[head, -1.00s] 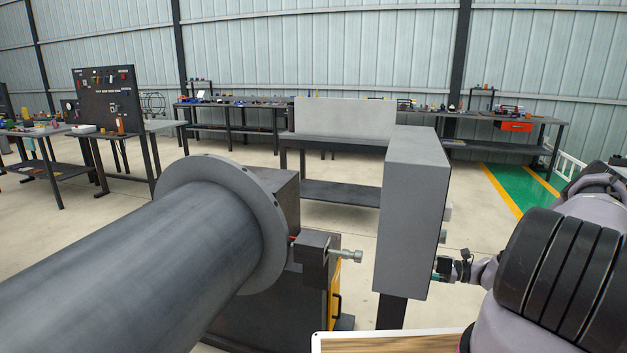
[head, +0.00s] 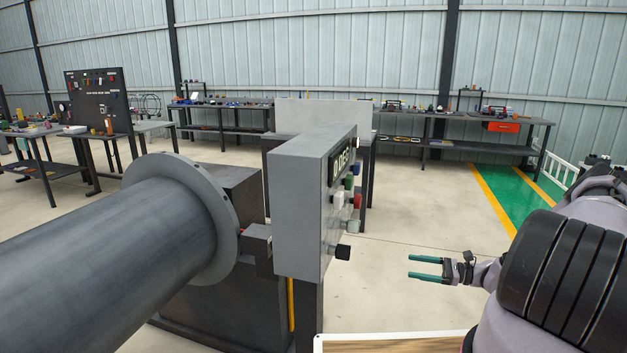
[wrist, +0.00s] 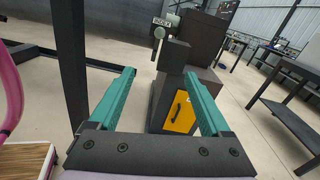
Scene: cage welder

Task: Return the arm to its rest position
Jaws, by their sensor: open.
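My gripper (head: 426,269) is open and empty, with two teal fingers spread apart. In the head view it points left, to the right of the grey control box and apart from it. The control box (head: 296,210) has a dark label and several coloured buttons and knobs on its right face. In the wrist view the open fingers (wrist: 160,98) frame the floor and a dark machine base with a yellow panel (wrist: 181,112). My arm comes in from the right edge of the head view.
A large grey cylinder with a flange (head: 185,215) fills the lower left. Workbenches (head: 440,123) with tools line the back wall. A tool board (head: 100,103) stands at the left. Open floor (head: 410,215) lies around my gripper, with a green lane (head: 510,200) at the right.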

